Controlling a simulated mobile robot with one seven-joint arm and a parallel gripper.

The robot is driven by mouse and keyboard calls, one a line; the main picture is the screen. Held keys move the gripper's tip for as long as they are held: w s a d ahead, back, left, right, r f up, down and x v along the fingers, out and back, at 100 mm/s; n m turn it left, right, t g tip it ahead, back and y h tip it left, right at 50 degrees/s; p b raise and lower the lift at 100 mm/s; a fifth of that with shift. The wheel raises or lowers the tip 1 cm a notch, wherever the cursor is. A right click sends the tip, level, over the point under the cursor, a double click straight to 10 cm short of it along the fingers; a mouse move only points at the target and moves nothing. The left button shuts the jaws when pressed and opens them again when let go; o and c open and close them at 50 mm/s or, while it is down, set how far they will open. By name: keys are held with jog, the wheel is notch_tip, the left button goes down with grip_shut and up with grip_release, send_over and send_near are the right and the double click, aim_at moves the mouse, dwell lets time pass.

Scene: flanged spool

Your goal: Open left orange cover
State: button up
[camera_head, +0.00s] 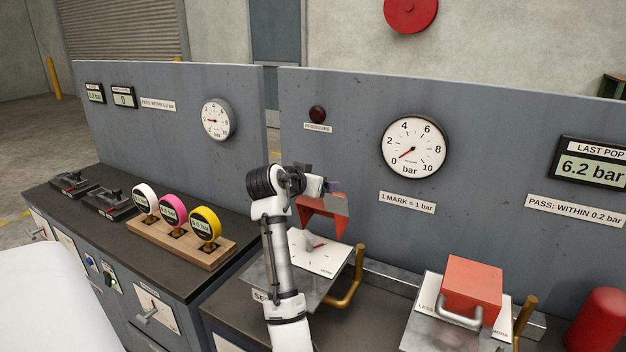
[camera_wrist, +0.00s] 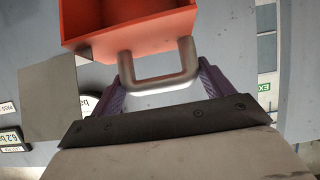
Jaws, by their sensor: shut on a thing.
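The left orange cover (camera_head: 325,213) is raised above its metal box, tilted up, with its hollow underside partly showing. Its grey U-shaped handle (camera_wrist: 160,85) is in the middle of the wrist view, below the orange shell (camera_wrist: 125,28). My gripper (camera_head: 326,186) is at the top of the raised cover; in the wrist view its purple fingers stand at either side of the handle, shut on it. Below the cover, a white dial plate (camera_head: 325,262) with a small red pointer is exposed. The exact finger contact is partly hidden in the head view.
A brass lever (camera_head: 352,285) stands right of the left box. A second orange cover (camera_head: 472,283) sits down on the right box. A red cylinder (camera_head: 600,320) is at far right. Three coloured gauges stand on a wooden block (camera_head: 160,245) at left. The grey panel (camera_head: 345,150) rises close behind.

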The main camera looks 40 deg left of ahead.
jog(key=shift+r, duration=0.1)
dwell(0.3)
jog(key=o, duration=1.3)
jog(key=shift+s, duration=0.1)
jog(key=b+v, duration=0.5)
jog(key=v, duration=0.8)
jog(key=shift+s+r, duration=0.25)
jog(key=shift+s, duration=0.05)
jog(key=shift+d, duration=0.1)
